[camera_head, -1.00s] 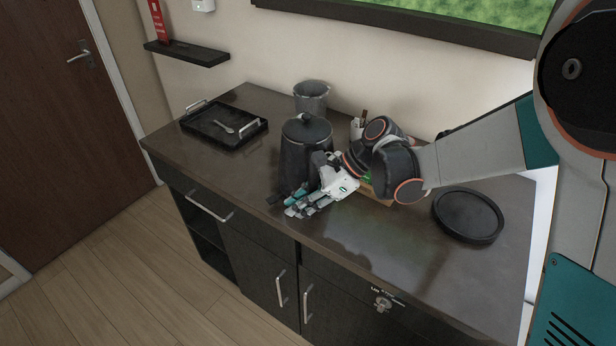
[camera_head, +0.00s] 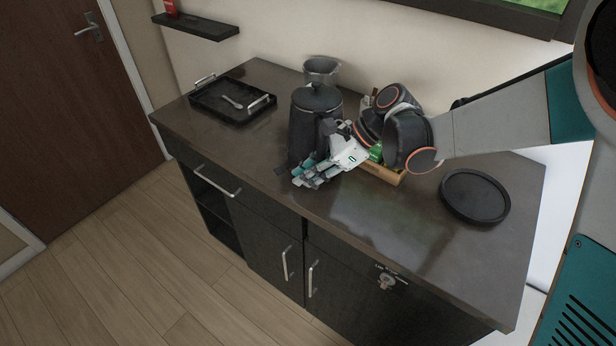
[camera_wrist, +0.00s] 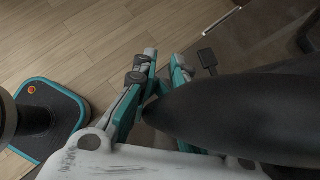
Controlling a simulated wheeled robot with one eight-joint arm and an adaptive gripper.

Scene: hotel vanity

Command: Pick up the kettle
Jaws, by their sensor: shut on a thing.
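The kettle (camera_head: 303,132) is a dark, tall, lidded vessel, upright over the middle of the counter. Its underside is partly hidden, so I cannot tell how far it is clear of the counter. My gripper (camera_head: 309,176) is at the kettle's front right side, shut on its handle. In the wrist view a large smooth dark part of the kettle (camera_wrist: 240,115) fills the right, against the gripper fingers (camera_wrist: 160,88). The exact contact is partly hidden.
A dark tray (camera_head: 210,106) with a spoon stands at the left. A grey pitcher (camera_head: 322,70) is close behind the kettle. A wooden box (camera_head: 386,175) with small items sits behind my wrist. A round black base (camera_head: 475,197) is at the right. The counter's front right is clear.

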